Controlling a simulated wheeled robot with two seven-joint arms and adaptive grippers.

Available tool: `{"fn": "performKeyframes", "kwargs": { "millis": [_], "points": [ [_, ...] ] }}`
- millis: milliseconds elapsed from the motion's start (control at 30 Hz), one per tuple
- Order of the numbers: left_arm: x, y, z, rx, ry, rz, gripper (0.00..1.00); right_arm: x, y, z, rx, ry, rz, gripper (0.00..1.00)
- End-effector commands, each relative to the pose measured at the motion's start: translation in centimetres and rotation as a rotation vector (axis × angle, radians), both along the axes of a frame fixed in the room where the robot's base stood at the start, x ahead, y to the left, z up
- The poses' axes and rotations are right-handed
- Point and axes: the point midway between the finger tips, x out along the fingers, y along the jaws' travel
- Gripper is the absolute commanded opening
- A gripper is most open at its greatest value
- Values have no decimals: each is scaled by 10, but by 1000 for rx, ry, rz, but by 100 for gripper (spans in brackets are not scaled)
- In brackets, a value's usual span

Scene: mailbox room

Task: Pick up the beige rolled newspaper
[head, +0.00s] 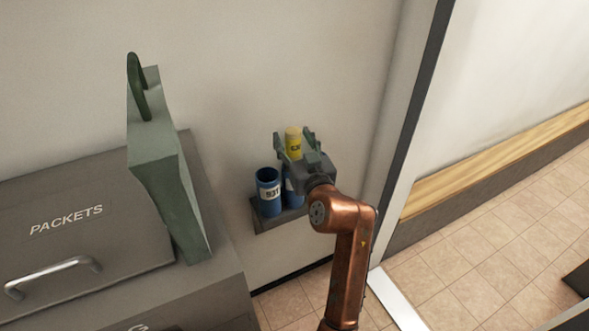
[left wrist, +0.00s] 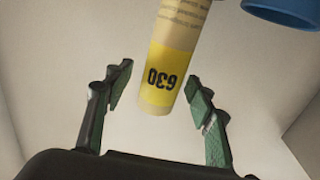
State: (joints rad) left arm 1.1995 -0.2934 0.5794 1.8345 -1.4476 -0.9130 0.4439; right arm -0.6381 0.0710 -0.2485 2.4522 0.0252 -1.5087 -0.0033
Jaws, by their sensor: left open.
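The beige rolled newspaper has a yellow band and shows at my gripper in the head view (head: 293,143). In the left wrist view the rolled newspaper (left wrist: 172,60) carries the number 630 and its end lies between and beyond the fingertips. My left gripper (head: 295,143) is open around or just beside the newspaper; I cannot tell how deep it sits between the fingers. In the left wrist view the open fingers (left wrist: 160,95) stand apart on both sides of it, with gaps. My right gripper is not in view.
A blue cup-like tube (head: 269,192) marked 931 stands on a small wall shelf (head: 280,220), with another blue tube (head: 290,186) partly hidden behind my gripper. A grey PACKETS box (head: 80,235) and a green-grey mailbox part (head: 165,175) stand at left. A doorway frame is at right.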

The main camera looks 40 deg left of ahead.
Motion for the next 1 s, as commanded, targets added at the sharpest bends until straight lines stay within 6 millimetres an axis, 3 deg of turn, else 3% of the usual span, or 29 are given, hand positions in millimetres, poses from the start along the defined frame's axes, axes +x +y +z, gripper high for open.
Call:
{"fn": "performKeyframes", "kwargs": {
  "millis": [100,833,1000],
  "points": [
    [0,0,1,0,0,-1,50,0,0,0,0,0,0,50],
    [0,-1,0,0,0,-1,0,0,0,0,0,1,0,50],
    [0,-1,0,0,0,-1,0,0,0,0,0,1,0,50]
  ]
}}
